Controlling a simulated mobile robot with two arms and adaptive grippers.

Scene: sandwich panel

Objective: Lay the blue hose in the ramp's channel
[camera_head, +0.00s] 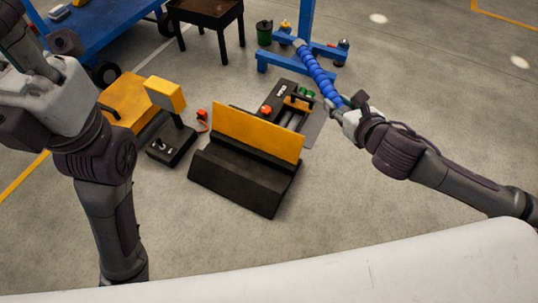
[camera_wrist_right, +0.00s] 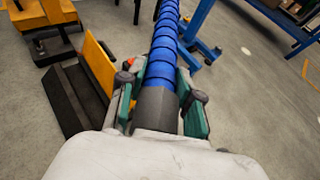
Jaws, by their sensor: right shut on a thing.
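The blue hose (camera_head: 318,72) is ribbed and runs from a blue stand down to my right gripper (camera_head: 341,107). My right gripper is shut on the hose's dark end, which shows between the green-padded fingers in the right wrist view (camera_wrist_right: 157,108). The black ramp (camera_head: 240,180) with an upright yellow panel (camera_head: 257,133) stands on the floor, left of and nearer than the right gripper. The hose is apart from the ramp. Whether the ramp's channel shows is unclear. My left arm is at the left; its gripper fingers are not clearly visible.
A blue stand (camera_head: 305,50) is at the back. A yellow machine (camera_head: 135,100) with a black base stands left of the ramp. A black device with orange parts (camera_head: 285,105) lies behind the panel. A dark table (camera_head: 205,15) and blue cart (camera_head: 100,30) are behind. Floor at right is clear.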

